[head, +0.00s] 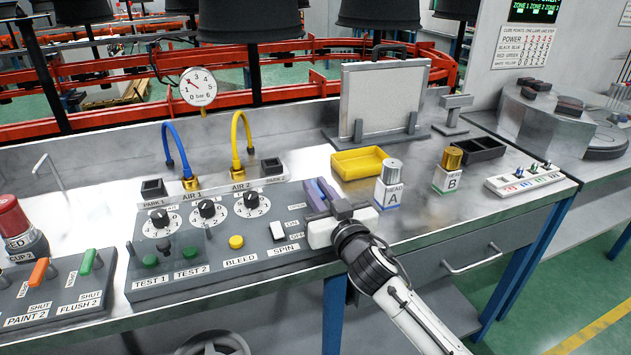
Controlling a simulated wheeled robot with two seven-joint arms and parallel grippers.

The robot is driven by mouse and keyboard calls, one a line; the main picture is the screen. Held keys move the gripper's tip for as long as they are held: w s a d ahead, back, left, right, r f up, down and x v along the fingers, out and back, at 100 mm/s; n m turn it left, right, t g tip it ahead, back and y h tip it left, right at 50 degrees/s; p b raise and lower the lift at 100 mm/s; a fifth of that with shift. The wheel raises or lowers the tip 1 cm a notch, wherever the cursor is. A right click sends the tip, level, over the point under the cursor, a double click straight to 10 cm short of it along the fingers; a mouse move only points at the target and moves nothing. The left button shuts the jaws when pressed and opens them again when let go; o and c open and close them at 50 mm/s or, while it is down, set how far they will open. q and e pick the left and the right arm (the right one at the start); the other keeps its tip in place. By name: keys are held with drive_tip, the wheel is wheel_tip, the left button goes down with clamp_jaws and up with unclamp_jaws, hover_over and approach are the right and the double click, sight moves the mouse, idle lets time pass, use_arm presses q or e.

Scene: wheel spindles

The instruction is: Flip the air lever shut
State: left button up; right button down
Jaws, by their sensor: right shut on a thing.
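My right gripper (321,195) reaches in from the lower right to the right end of the grey control panel (262,217). Its two purple-grey fingers are shut beside the word OPEN, on what seems to be the air lever. The fingers and the white gripper body hide the lever, so I cannot tell its position. Any SHUT label there is hidden too. A round pressure gauge (198,88) stands behind the panel, its needle pointing up and left. My left gripper is not in view.
Left of my gripper are the white SPIN switch (278,231), yellow BLEED button (236,242) and several black dials. A yellow tray (360,163), bottle A (390,186) and bottle B (448,173) stand close on the right. Blue (172,143) and yellow (236,135) hoses rise behind.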

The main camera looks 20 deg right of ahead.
drive_tip(key=c, duration=1.7)
unclamp_jaws()
drive_tip(key=shift+s, duration=0.3)
drive_tip(key=s, duration=0.9)
drive_tip(key=shift+s+d, duration=0.25)
drive_tip(key=shift+s, duration=0.15)
